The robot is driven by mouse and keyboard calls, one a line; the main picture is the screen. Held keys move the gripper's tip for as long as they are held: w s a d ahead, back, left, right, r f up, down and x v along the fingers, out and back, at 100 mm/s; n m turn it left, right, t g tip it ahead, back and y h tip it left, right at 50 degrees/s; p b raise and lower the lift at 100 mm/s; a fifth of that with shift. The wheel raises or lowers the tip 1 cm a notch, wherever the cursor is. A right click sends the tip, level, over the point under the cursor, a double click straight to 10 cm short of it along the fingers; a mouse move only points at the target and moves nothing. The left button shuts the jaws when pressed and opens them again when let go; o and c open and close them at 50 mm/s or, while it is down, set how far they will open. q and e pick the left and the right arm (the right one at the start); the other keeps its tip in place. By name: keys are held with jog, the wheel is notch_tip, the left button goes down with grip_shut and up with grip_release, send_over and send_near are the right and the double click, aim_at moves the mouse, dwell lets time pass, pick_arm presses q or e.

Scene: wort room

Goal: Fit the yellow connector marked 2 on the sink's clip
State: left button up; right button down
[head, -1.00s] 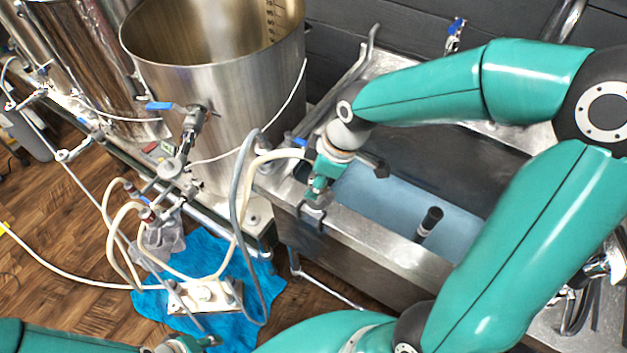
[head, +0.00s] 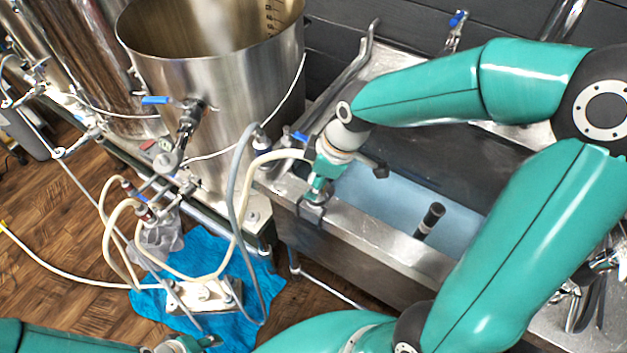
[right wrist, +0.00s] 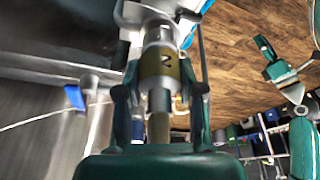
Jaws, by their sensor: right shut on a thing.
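The yellow connector (right wrist: 161,64) shows in the right wrist view as a dull yellow band marked 2, with grey metal above it. My right gripper (head: 319,188) is shut on it; its fingers (right wrist: 160,85) stand either side of the band. In the head view the gripper hides the connector. The clip (head: 312,214) is a dark bracket on the sink's (head: 375,236) near left rim, directly under the gripper. I cannot tell whether the connector is seated in it. My left gripper (head: 207,343) is at the bottom edge; in the right wrist view its fingers (right wrist: 279,70) are apart and empty.
A pale hose (head: 268,158) runs left from the gripper, and a grey hose (head: 235,205) hangs beside it. A large steel kettle (head: 225,100) stands close on the left. A pump (head: 203,295) sits on a blue cloth (head: 262,283). A dark-topped tube (head: 430,218) stands in the sink.

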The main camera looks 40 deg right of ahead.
jog(key=shift+f+b, duration=0.3)
jog(key=shift+f, duration=0.1)
jog(key=c, duration=0.6)
grip_release()
jog(key=shift+c, duration=0.2)
jog(key=v, duration=1.2)
